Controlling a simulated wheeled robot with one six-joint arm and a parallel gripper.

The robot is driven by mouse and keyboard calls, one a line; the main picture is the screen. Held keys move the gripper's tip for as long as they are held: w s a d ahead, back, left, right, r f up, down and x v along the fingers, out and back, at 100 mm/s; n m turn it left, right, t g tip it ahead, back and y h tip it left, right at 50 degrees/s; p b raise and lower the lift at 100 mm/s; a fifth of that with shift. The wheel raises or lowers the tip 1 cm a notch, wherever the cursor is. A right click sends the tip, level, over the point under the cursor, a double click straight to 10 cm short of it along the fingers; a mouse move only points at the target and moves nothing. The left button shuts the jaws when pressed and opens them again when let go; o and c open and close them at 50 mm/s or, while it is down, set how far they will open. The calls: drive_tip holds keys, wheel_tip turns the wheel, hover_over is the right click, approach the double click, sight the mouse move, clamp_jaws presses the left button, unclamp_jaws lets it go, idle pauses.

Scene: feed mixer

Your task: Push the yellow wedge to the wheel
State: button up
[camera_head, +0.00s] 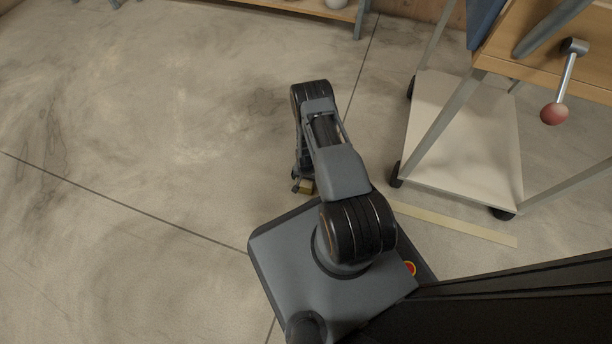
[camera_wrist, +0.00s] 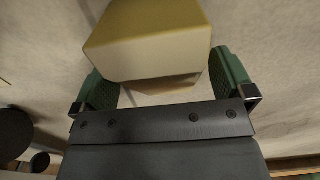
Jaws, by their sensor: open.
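The yellow wedge (camera_wrist: 150,40) fills the top middle of the wrist view, in front of my gripper (camera_wrist: 166,82). My gripper is open, with one green finger pad on each side of the wedge's near end. I cannot tell whether a pad touches it. In the head view a small part of the wedge (camera_head: 307,188) shows low by the floor, beside my gripper (camera_head: 300,180), mostly hidden by my arm. The cart's black caster wheels stand to the right: a near left wheel (camera_head: 396,176), a front wheel (camera_head: 503,213) and a rear wheel (camera_head: 411,88).
The cart has a pale lower shelf (camera_head: 462,145), slanted grey legs and a lever with a red knob (camera_head: 554,114). A pale yellow strip (camera_head: 455,224) lies on the floor before it. A wooden bench (camera_head: 300,12) stands at the back. The concrete floor at left is clear.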

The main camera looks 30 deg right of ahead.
drive_tip(key=shift+f+b, duration=0.3)
drive_tip(key=shift+f, duration=0.65)
drive_tip(key=shift+c, duration=0.2)
drive_tip(key=c, duration=1.1)
